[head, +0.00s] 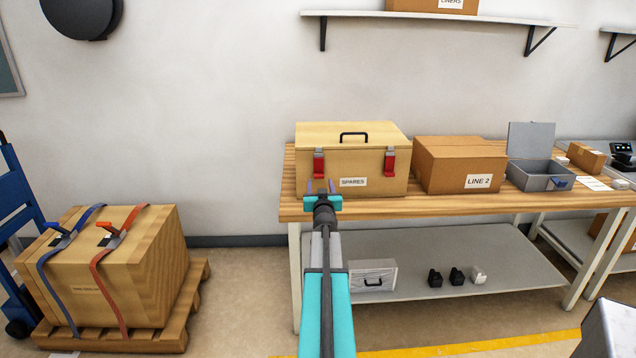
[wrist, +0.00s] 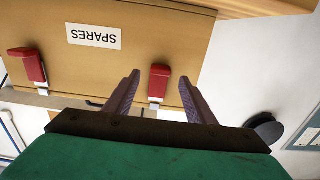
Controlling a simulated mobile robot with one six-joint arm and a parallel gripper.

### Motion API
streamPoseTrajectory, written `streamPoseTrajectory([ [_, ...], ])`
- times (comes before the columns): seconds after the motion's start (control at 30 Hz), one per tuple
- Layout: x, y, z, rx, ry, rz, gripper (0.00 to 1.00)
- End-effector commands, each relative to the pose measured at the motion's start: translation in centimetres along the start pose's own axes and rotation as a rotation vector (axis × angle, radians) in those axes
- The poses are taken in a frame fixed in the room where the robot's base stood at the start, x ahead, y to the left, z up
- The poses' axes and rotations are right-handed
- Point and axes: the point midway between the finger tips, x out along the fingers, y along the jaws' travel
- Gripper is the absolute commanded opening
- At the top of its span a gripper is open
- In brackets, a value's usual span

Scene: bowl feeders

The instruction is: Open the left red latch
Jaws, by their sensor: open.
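The wooden SPARES box (head: 352,134) stands on the workbench with its lid down and a black handle on top. The left red latch (head: 319,165) hangs on its front face, its red lever pointing down below a metal catch. The right red latch (head: 389,163) hangs the same way. My gripper (head: 320,187) is open just in front of the left latch and a little below it. In the wrist view, which is upside down, the left latch (wrist: 159,83) appears between my two purple fingers, and I see no contact. The right latch also shows there (wrist: 30,66).
A LINE 2 carton (head: 455,165) stands right of the box, and a grey open-lidded metal case (head: 540,175) beyond it. The workbench (head: 430,206) edge runs just under the gripper. A strapped crate (head: 150,255) sits on a pallet at left.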

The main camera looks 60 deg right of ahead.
Motion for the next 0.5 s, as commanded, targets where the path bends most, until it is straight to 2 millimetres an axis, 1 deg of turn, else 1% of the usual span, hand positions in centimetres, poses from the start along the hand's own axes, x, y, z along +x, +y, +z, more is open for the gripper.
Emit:
streamPoseTrajectory([
  [0.03, 0.7, 0.0, 0.0, 0.0, 0.0, 0.0, 0.5],
  [0.2, 2.0, 0.0, 0.0, 0.0, 0.0, 0.0, 0.5],
  [0.5, 3.9, 0.0, 0.0, 0.0, 0.0, 0.0, 0.5],
])
